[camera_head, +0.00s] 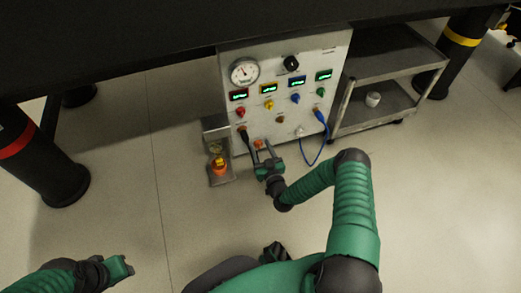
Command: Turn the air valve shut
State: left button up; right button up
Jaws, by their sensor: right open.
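The grey control panel (226,105) stands under the dark table edge. It carries a round pressure gauge (244,71), a black knob (291,63), and several small coloured knobs below lit displays. A small orange-red part (258,144) sits low on the panel. No readable label tells which control is the air valve. My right gripper (262,148) is at the panel's lower front, its two fingers apart around or just in front of the orange-red part. Actual contact cannot be told. My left gripper (122,267) is at the lower left, far from the panel; its fingers are not clear.
A metal bracket (216,128) with a red-and-yellow button-like part (219,165) stands left of the panel. A blue cable (325,135) hangs at the panel's right. A grey shelf cart (385,65) holds a white cup (373,99).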

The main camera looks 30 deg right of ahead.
grip_shut()
jog(key=n+p, duration=0.3)
jog(key=n, duration=0.3)
jog(key=n+p, duration=0.3)
jog(key=n, duration=0.2)
jog(key=n+p, duration=0.3)
jog(key=n, duration=0.3)
jog(key=shift+a+f+n, duration=0.25)
jog(key=shift+a+n, duration=0.05)
jog(key=shift+a, duration=0.05)
dwell(0.3)
dwell(0.5)
